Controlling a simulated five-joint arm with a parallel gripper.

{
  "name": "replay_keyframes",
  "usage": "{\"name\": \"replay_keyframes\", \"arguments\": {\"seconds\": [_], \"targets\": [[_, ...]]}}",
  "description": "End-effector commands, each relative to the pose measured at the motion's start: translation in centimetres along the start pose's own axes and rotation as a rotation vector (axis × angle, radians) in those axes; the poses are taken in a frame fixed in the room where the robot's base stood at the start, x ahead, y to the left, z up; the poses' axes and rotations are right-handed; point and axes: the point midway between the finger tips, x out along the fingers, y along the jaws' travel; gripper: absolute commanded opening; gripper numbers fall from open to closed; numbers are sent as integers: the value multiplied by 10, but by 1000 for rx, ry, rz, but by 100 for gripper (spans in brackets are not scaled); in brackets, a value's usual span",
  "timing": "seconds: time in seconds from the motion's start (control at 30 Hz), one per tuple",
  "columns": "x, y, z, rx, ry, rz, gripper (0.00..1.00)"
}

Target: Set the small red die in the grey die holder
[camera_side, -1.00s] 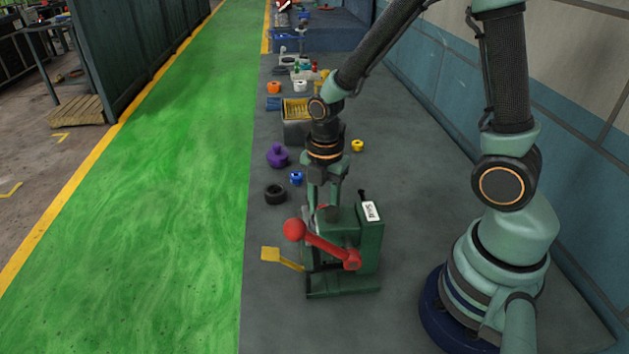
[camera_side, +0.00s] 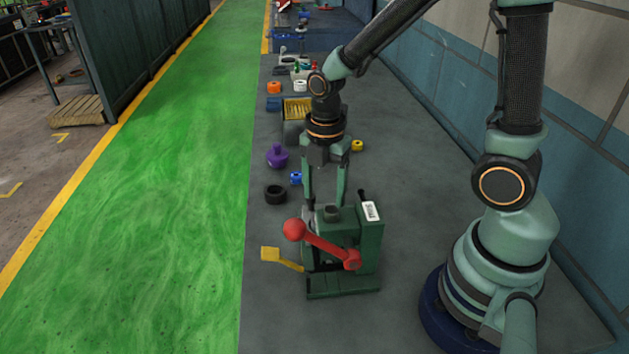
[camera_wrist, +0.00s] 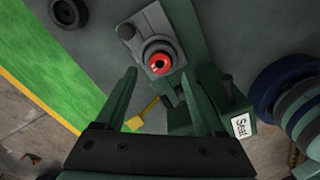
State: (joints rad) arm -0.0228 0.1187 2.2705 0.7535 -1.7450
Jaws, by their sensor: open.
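The small red die (camera_wrist: 158,62) is a red ring with a dark centre. In the wrist view it sits upright at the round, dark-rimmed seat of the grey die holder (camera_wrist: 142,28); I cannot tell how deep it is. My gripper (camera_wrist: 158,74) is open, its two fingers spread either side of the die with gaps between. In the side view my gripper (camera_side: 325,206) is just above the green press (camera_side: 370,245), and a round grey piece (camera_side: 331,213) shows below the fingers. The die is not clearly visible there.
The press carries a red ball-ended lever (camera_side: 322,244) and a yellow pedal (camera_side: 271,254) at its front left. A black ring (camera_side: 275,194), a blue part (camera_side: 296,178) and a purple part (camera_side: 277,156) stand behind it.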

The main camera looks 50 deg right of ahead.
Motion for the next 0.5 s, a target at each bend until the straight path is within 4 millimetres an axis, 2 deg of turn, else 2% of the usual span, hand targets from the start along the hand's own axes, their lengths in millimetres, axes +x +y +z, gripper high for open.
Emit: {"name": "replay_keyframes", "arguments": {"seconds": [0.03, 0.2, 0.33, 0.5], "targets": [[-13, 2, 0, 0, -2, 9, 71], [-48, 2, 0, 0, -1, 8, 71], [-68, 1, 0, 0, -1, 6, 71], [-82, 0, 0, 2, -1, 4, 71]]}}
